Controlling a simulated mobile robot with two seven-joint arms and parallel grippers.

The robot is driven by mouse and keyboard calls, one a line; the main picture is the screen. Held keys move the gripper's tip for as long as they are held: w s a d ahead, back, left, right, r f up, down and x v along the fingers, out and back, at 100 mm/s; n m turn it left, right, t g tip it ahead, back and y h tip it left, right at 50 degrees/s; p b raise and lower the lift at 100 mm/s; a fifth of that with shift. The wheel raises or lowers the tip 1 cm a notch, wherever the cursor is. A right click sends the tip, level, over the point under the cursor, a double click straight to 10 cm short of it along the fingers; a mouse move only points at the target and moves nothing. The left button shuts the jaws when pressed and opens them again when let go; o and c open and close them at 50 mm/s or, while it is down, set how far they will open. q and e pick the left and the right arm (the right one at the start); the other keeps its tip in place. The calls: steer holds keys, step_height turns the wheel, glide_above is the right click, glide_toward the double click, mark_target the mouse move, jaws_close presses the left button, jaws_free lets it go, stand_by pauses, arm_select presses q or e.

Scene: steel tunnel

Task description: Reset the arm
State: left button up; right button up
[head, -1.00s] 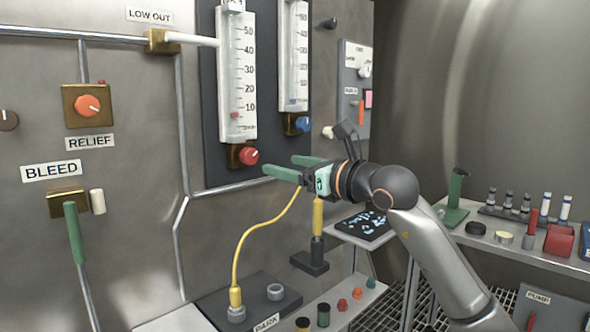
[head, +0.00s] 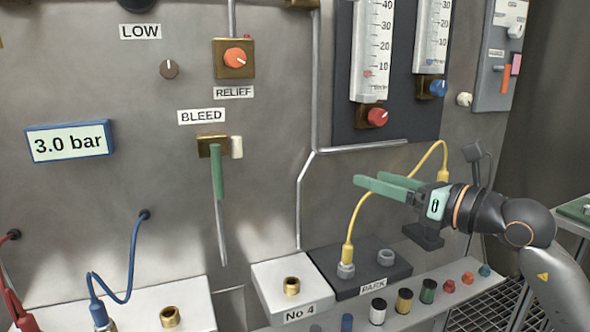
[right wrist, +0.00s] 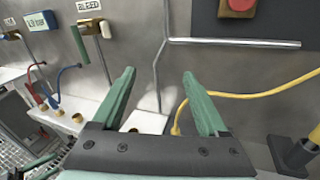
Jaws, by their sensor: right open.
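My right gripper (head: 383,184) is open with nothing between its green fingers. It points left in front of the steel wall, below the red knob (head: 377,117) of the left gauge. In the right wrist view its fingers (right wrist: 158,100) are spread apart, with the wall and the white No 4 block behind them. My right arm (head: 530,235) comes in from the lower right. The gripper and wrist partly hide the black bracket (head: 423,237) and the yellow plug (head: 443,175) behind them. My left gripper does not show in the head view.
A yellow cable (head: 375,190) runs behind my fingers from the dark PARK block (head: 370,288). The green BLEED lever (head: 217,172) hangs on the wall to the left. Several coloured caps and plugs line the shelf (head: 450,290) below. Open air lies between lever and fingertips.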

steer(key=s+a+f+m+g+y, duration=0.1)
steer(key=s+a+f+m+y, duration=0.7)
steer(key=s+f, duration=0.25)
steer(key=s+d+f+m+t+h, duration=0.25)
steer(key=f+m+h, duration=0.3)
steer(key=m, duration=0.45)
steer(key=s+d+f+m+t+h, duration=0.1)
steer(key=s+f+m+h, duration=0.3)
steer(key=f+m, duration=0.4)
steer(key=s+d+f+m+t+h, duration=0.1)
steer(key=s+d+f+m+h, duration=0.25)
steer(key=m, duration=0.75)
arm_select(q)
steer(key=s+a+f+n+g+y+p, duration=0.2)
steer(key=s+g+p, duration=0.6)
steer(key=p, duration=1.4)
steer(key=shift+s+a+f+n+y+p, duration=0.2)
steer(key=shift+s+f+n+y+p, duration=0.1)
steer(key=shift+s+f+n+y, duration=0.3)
arm_select(e)
steer(key=s+d+f+m+g+h, duration=0.1)
steer(key=s+f+m+g+h, duration=0.2)
steer(key=s+g, duration=0.5)
steer(key=shift+s+f+h, duration=0.25)
steer(key=shift+f+h, duration=0.25)
steer(key=shift+f, duration=0.4)
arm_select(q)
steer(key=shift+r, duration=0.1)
arm_select(e)
steer(key=shift+d, duration=0.1)
